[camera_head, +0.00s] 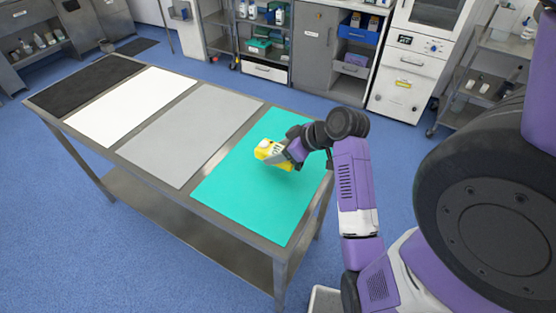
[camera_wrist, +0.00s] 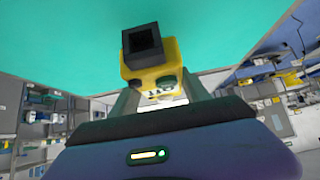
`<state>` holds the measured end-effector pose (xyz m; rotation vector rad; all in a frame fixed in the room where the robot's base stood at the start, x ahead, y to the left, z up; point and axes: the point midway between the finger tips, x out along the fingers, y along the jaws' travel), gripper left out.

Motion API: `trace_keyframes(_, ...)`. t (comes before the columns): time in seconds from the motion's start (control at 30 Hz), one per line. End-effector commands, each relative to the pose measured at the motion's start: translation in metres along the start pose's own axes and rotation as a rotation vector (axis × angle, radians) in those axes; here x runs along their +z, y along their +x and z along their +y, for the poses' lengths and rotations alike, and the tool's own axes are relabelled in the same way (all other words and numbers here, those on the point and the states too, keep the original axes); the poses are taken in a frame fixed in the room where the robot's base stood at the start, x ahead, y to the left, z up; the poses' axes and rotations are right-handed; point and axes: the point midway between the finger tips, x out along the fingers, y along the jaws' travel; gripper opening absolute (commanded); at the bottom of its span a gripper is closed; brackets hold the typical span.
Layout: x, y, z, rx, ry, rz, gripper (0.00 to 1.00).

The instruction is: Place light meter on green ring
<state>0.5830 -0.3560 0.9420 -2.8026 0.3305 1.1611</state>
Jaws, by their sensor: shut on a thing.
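The light meter (camera_head: 262,152) is a small yellow device. My gripper (camera_head: 284,155) is shut on it, and it shows over the green mat (camera_head: 240,195) at the right end of the table. In the wrist view the light meter (camera_wrist: 172,62) has a black square box on its front and dark knobs below. The gripper's fingers (camera_wrist: 158,102) stand at either side of its lower part. The green mat (camera_wrist: 60,40) fills the upper background there. I cannot tell how far the meter is above the mat. I see no green ring in either view.
A metal table (camera_head: 140,193) carries black (camera_head: 85,84), white (camera_head: 130,105) and grey (camera_head: 190,130) mats left of the green one. All look bare. Cabinets (camera_head: 315,50) and shelves stand along the back wall. Blue floor (camera_head: 60,220) is free around the table.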

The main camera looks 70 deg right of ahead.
Motion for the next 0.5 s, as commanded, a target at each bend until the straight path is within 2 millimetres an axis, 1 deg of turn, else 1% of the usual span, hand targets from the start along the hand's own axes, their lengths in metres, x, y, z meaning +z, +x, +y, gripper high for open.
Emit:
trace_keyframes(0.03,-0.013,-0.011,0.001,0.005,-0.003,0.007,0.0)
trace_keyframes(0.2,-0.049,-0.047,0.002,0.007,-0.004,0.01,0.0)
trace_keyframes(0.4,-0.084,-0.083,0.001,0.005,-0.003,0.007,0.0)
trace_keyframes(0.5,-0.097,-0.097,0.001,0.004,0.001,0.002,0.0)
